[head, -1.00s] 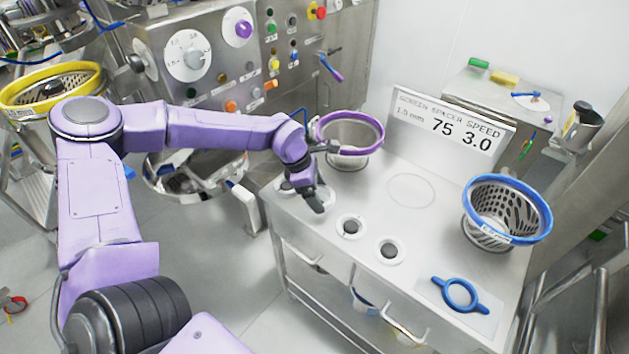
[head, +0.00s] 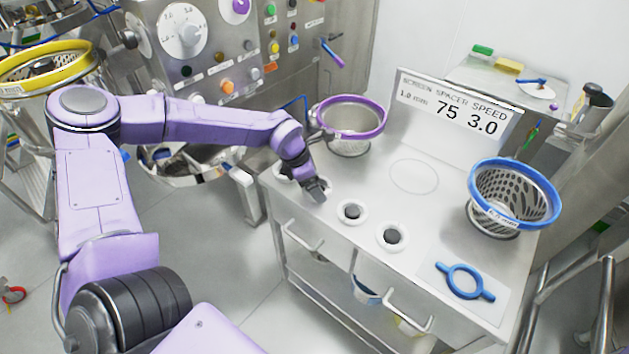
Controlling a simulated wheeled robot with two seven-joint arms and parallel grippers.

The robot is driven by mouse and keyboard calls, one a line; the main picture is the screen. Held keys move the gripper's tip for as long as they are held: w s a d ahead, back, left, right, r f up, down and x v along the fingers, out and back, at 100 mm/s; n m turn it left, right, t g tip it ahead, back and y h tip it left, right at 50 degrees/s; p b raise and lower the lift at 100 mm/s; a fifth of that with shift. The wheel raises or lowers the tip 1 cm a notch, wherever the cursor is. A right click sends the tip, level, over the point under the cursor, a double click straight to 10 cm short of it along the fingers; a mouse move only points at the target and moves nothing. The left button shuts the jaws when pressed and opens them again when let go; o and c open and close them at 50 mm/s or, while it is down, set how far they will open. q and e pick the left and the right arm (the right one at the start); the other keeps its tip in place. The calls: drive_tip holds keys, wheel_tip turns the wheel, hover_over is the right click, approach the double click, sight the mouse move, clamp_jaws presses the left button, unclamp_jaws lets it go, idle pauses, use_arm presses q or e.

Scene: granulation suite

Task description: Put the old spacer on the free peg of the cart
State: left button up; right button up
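My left gripper (head: 315,191) is dark and points down over the left end of the steel cart top (head: 425,215). Whether its fingers are open or shut, or hold anything, is not clear. Two white rings with dark centres, one in the middle (head: 351,212) and one nearer the front (head: 392,237), lie in a row to the right of the gripper. Another pale round shape (head: 285,172) is partly covered by my gripper and wrist. I cannot tell which of these is the old spacer or which peg is free. My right gripper is out of view.
A purple-rimmed screen basket (head: 349,141) stands just behind my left gripper. A blue-rimmed basket (head: 512,195) stands at the cart's right, behind a blue two-handled ring (head: 464,281). A sign (head: 455,110) stands at the back. The cart's middle, with an outlined circle, is clear.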

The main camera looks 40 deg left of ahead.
use_arm(q)
drive_tip(key=shift+r, duration=0.1)
idle(0.3)
drive_tip(key=o, duration=1)
drive_tip(key=shift+o, duration=0.2)
drive_tip(key=v, duration=1)
drive_tip(key=shift+r, duration=0.25)
